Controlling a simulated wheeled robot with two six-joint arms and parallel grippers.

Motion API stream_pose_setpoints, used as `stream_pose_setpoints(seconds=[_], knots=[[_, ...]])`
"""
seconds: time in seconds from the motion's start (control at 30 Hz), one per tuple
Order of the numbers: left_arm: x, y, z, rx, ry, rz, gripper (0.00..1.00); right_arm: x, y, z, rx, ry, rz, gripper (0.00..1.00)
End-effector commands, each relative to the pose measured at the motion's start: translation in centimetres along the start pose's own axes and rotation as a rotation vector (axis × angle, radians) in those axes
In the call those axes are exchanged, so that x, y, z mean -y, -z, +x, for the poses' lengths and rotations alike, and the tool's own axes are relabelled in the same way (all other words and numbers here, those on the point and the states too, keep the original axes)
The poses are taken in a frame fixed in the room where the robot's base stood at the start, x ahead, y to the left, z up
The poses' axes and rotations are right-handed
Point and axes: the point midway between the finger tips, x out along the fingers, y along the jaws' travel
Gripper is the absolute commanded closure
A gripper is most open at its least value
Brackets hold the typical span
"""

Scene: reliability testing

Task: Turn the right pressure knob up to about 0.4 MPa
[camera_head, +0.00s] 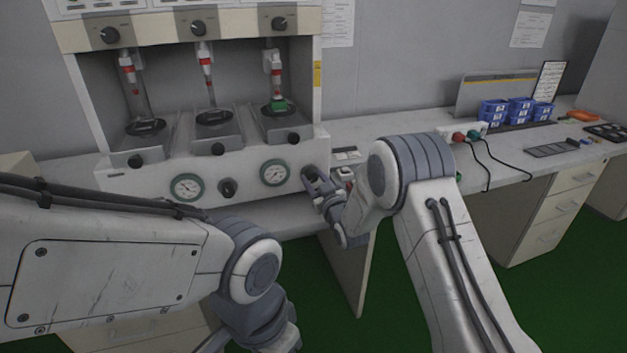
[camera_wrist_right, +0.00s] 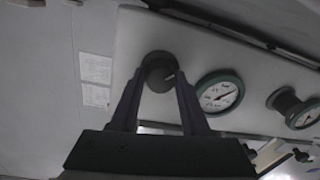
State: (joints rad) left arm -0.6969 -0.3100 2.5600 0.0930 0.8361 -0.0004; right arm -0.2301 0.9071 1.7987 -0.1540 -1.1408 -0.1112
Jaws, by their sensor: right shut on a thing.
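The right pressure knob (camera_wrist_right: 159,71) is dark and round, with a pale mark on its face, on the white front panel. My right gripper (camera_wrist_right: 157,84) is shut on it, one finger on each side. In the head view my right gripper (camera_head: 314,180) is at the panel's right end and hides most of the knob. The right pressure gauge (camera_head: 275,172) has a green rim and white dial beside the knob; it also shows in the right wrist view (camera_wrist_right: 220,92). Its needle is too small to read surely. My left gripper is out of view.
A left gauge (camera_head: 187,187) and middle knob (camera_head: 228,187) are on the same panel. Above are several test stations with upper knobs. Blue bins (camera_head: 517,110), cables and tools lie on the bench to the right. My left forearm fills the lower left.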

Motion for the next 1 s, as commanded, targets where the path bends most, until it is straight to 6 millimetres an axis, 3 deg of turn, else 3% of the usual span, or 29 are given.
stream_pose_setpoints(seconds=[0.37, 1.0], knots=[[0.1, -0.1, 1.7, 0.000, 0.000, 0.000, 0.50, 0.1, -0.3, 0.0, -0.013, 0.000, 0.214, 1.00], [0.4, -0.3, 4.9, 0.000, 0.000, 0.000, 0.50, 0.1, -0.4, 0.0, -0.046, -0.007, 0.819, 1.00]])
